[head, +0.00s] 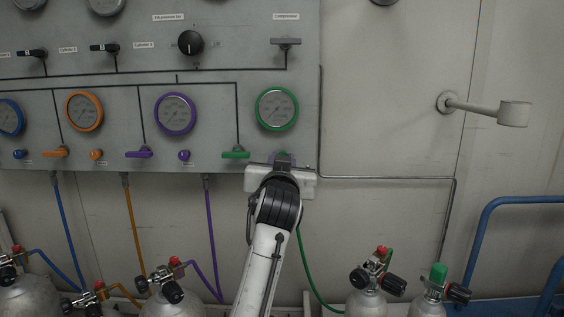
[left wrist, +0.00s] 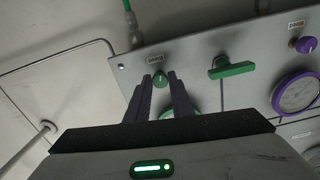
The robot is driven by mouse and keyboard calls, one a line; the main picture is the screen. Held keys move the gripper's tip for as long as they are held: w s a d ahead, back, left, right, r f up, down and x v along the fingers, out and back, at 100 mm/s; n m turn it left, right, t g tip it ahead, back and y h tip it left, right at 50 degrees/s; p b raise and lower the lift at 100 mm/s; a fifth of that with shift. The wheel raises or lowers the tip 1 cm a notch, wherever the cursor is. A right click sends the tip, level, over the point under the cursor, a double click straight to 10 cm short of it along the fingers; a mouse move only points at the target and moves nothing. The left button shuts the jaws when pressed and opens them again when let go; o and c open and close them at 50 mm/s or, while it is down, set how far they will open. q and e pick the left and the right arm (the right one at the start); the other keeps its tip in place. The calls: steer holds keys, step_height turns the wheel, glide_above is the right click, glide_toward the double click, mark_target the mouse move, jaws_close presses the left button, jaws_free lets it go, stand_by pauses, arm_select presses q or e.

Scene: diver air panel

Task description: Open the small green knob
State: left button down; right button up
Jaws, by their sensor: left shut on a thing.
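The small green knob (left wrist: 160,80) sits near the panel's corner in the left wrist view, between the tips of my left gripper (left wrist: 160,77). The purple fingers are shut on it. In the head view my left gripper (head: 283,161) is at the panel's lower right edge, below the green-ringed gauge (head: 277,109), and mostly hides the knob. The knob's exact turn angle is hard to tell. My right gripper is not in view.
A green lever handle (head: 235,154) lies just left of my gripper; it also shows in the left wrist view (left wrist: 232,70). A purple knob (head: 184,155) is farther left. A thin pipe (head: 390,178) runs along the wall right of the panel. Cylinders with valves (head: 368,297) stand below.

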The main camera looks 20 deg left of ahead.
arm_select(q)
steer(key=c, duration=1.6)
jaws_free()
steer(key=shift+o, duration=0.2)
steer(key=p+v, duration=0.1)
steer(key=v, duration=0.6)
steer(key=shift+s, duration=0.3)
steer(key=shift+d, duration=0.1)
